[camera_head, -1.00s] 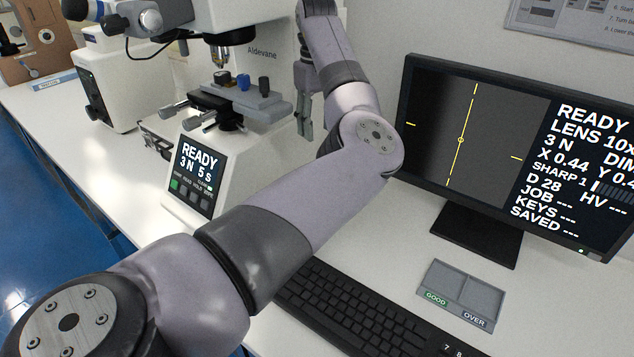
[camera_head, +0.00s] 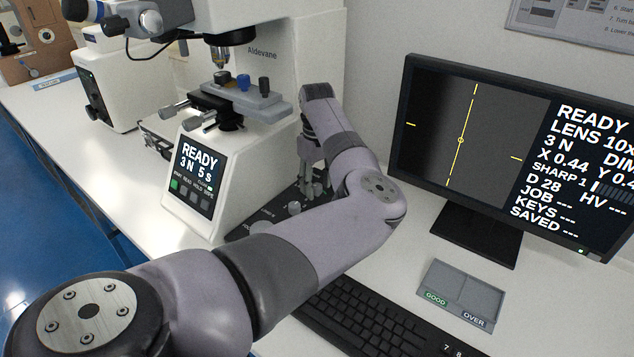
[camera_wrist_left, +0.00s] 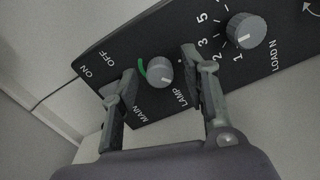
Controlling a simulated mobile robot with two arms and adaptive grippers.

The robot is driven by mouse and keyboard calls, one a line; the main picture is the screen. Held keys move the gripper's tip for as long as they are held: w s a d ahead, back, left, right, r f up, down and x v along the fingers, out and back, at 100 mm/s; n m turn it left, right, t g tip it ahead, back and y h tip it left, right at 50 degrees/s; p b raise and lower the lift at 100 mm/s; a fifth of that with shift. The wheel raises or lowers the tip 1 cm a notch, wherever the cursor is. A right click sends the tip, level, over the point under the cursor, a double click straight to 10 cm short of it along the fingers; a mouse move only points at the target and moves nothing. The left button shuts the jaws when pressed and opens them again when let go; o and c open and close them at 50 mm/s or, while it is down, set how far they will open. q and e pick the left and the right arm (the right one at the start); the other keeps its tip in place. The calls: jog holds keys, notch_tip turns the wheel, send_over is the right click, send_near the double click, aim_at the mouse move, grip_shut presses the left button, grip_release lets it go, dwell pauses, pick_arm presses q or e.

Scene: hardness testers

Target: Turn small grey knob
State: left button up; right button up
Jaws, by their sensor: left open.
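In the left wrist view a small grey knob (camera_wrist_left: 160,72) with a white mark and a green arc beside it stands on a dark control panel (camera_wrist_left: 150,38), near the word LAMP. My left gripper (camera_wrist_left: 160,65) is open, with one finger on each side of this knob and visible gaps between. A larger grey knob (camera_wrist_left: 246,30), labelled LOAD N with a number scale, is to the right, outside the fingers. In the head view my left gripper (camera_head: 313,188) points down over the panel (camera_head: 243,231) beside the white tester. My right gripper is out of view.
The white hardness tester (camera_head: 225,170) with its lit READY screen (camera_head: 197,168) stands left of the panel. A monitor (camera_head: 480,150), a keyboard (camera_head: 365,318) and a grey two-part tray (camera_head: 460,290) are to the right.

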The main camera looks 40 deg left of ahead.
pick_arm(q)
jog(key=shift+f, duration=0.1)
jog(key=shift+c, duration=0.6)
grip_shut()
